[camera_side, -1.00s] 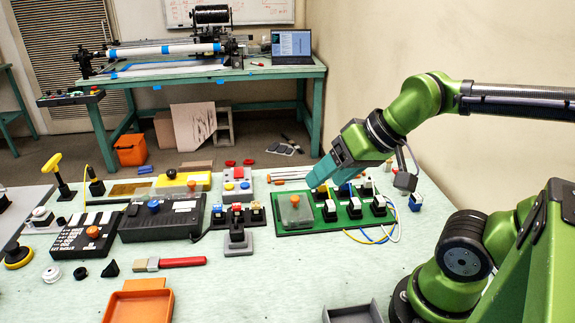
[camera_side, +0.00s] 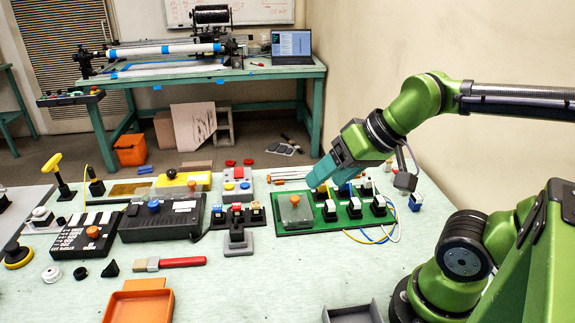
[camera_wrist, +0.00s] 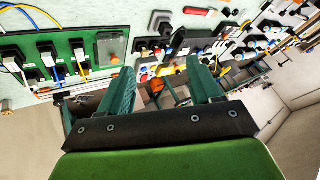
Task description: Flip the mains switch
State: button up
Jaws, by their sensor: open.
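A green board (camera_side: 322,228) on the table carries several black switches with white or blue caps, among them a front switch (camera_side: 330,210). A grey translucent block with an orange knob (camera_side: 296,213) sits at its left end. Which switch is the mains one I cannot tell. My gripper (camera_side: 313,184) is open and empty, over the back part of the board; its fingers partly hide the rear switches. In the wrist view the gripper (camera_wrist: 162,85) shows two spread teal fingers with nothing between them, and the board (camera_wrist: 63,46) lies to their left.
Blue, yellow and white wires (camera_side: 372,237) come off the board's right front. Left of it stand a small switch panel (camera_side: 238,225), a black box (camera_side: 160,222) and a keypad (camera_side: 85,235). An orange tray (camera_side: 138,306) and a grey tray (camera_side: 352,313) lie in front. The table's front middle is clear.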

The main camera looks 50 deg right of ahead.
jog(key=shift+c, duration=1.1)
jog(key=shift+f, duration=0.3)
jog(key=shift+c, duration=1.1)
jog(key=shift+m+g, duration=0.3)
jog(key=shift+g, duration=0.5)
jog(key=w, duration=0.2)
jog(key=w+f, duration=0.1)
jog(key=shift+w+d, duration=0.4)
jog(key=c, duration=0.7)
jog(key=shift+m+g+h, duration=0.4)
jog(key=shift+m+g, duration=0.4)
jog(key=w+d, duration=0.1)
jog(key=w, duration=0.3)
jog(key=w+d, duration=0.2)
jog(key=w, duration=0.3)
jog(key=w+d, duration=0.2)
jog(key=w, duration=0.2)
jog(key=shift+w+f, duration=0.15)
jog(key=shift+f, duration=0.05)
grip_shut()
jog(key=w+d+f+m+h, duration=0.1)
jog(key=w+d+f+h, duration=0.1)
jog(key=w, duration=0.8)
jog(key=w+d+f+m+g+h, duration=0.1)
jog(key=w+d, duration=0.3)
jog(key=w, duration=0.6)
jog(key=shift+w+d+f+m+h, duration=0.2)
jog(key=shift+f+m+h, duration=0.2)
jog(key=shift+f, duration=0.2)
